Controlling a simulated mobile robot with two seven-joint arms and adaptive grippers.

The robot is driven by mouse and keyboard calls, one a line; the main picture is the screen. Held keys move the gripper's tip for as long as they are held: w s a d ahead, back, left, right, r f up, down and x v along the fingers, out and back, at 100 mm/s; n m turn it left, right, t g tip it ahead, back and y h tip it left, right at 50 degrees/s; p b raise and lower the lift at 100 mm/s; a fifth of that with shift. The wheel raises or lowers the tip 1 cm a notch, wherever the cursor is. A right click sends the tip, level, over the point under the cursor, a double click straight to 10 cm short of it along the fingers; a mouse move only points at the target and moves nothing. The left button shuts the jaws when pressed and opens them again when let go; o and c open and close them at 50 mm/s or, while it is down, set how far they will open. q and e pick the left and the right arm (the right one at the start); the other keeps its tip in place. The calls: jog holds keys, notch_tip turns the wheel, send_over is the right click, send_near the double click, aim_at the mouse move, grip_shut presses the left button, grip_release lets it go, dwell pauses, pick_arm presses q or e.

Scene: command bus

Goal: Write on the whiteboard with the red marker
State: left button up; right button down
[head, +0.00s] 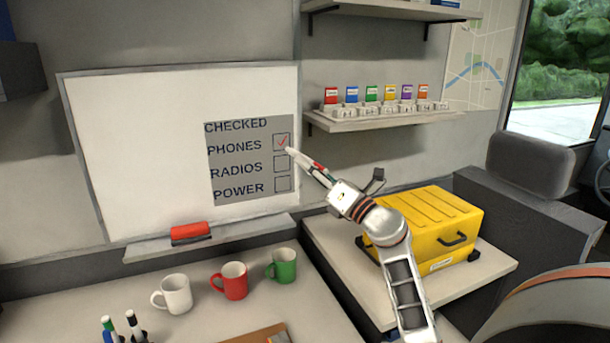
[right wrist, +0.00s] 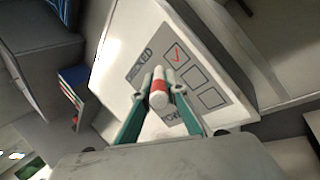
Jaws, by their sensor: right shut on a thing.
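The whiteboard (head: 140,150) hangs on the wall at the left in the head view. It bears a grey checklist (head: 236,182) reading CHECKED, PHONES, RADIOS, POWER. The PHONES box has a red check mark (head: 282,142); the RADIOS and POWER boxes are empty. My right gripper (head: 318,168) is in front of the checklist's right edge, shut on the red marker. The red marker (right wrist: 158,92), white with a red band, sits between the fingers in the right wrist view and points toward the board. I cannot tell whether its tip touches the board. My left gripper is not in view.
A red eraser (head: 190,231) lies on the board's ledge (head: 250,233). White (head: 174,294), red (head: 232,281) and green (head: 284,266) mugs stand on the counter below. A shelf (head: 380,120) sticks out above right.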

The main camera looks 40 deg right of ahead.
jog(key=w+b, duration=0.1)
jog(key=w, duration=0.1)
jog(key=w+d+b, duration=0.1)
jog(key=w, duration=0.1)
jog(key=shift+w, duration=0.35)
jog(key=shift+w+d, duration=0.2)
jog(key=shift+w, duration=0.35)
dwell(1.7)
jog(key=shift+s+d+f, duration=0.1)
jog(key=shift+d+f, duration=0.3)
jog(key=shift+f, duration=0.35)
dwell(0.5)
jog(key=shift+s+d+r+p, duration=0.15)
jog(key=shift+d+r+p, duration=0.25)
jog(key=shift+r+p, duration=0.25)
jog(key=shift+s+d+r+p, duration=0.1)
jog(key=shift+d+r+p, duration=0.25)
jog(key=shift+r+p, duration=0.25)
dwell(2.0)
